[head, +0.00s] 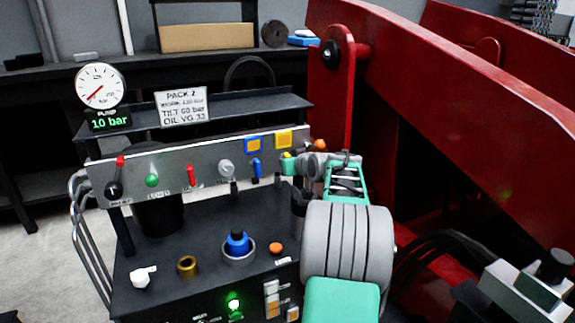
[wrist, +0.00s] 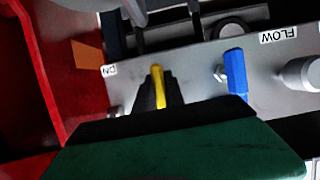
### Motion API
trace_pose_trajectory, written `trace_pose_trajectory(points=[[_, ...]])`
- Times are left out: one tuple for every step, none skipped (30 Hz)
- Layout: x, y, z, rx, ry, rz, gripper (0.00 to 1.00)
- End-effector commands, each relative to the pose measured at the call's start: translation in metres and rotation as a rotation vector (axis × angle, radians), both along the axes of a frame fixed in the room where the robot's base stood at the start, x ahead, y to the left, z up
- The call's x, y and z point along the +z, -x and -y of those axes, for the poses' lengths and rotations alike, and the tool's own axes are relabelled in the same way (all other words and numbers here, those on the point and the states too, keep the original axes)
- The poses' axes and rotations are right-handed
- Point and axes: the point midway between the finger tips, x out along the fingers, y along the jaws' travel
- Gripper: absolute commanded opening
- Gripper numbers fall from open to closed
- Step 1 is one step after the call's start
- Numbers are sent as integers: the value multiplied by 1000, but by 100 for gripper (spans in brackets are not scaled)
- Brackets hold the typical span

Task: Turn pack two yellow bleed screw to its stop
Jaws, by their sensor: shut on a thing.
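The yellow bleed screw (wrist: 157,84) sits at the end of the grey panel, between the dark fingertips of my gripper (wrist: 159,92). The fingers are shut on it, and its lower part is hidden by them. In the head view only a bit of the yellow bleed screw (head: 287,155) shows at the panel's right end, beside my gripper (head: 290,166). The sign (head: 182,105) above the panel reads PACK 2. The dial gauge (head: 100,87) stands to its left, over a green display (head: 109,121) reading 10 bar.
A blue lever (wrist: 236,73) and a grey knob (wrist: 299,74) stand near the screw. A red lever (head: 190,175) and a green knob (head: 152,180) are further left. An orange knob (head: 319,145) lies just right. A large red frame (head: 450,110) fills the right side.

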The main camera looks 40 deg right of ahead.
Motion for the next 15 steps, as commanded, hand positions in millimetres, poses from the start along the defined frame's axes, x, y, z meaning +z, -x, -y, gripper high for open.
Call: trace_pose_trajectory(points=[[0,0,0,1,3,-1,0],[0,0,0,2,4,-1,0],[0,0,0,2,4,-1,0],[0,0,0,2,4,-1,0],[0,0,0,2,4,-1,0],[0,0,0,2,4,-1,0],[0,0,0,2,4,-1,0],[0,0,0,2,4,-1,0],[0,0,0,2,4,-1,0],[0,0,0,2,4,-1,0],[0,0,0,2,4,-1,16],[0,0,0,2,4,-1,19],[0,0,0,2,4,-1,22],[0,0,0,2,4,-1,24],[0,0,0,1,3,-1,28]])
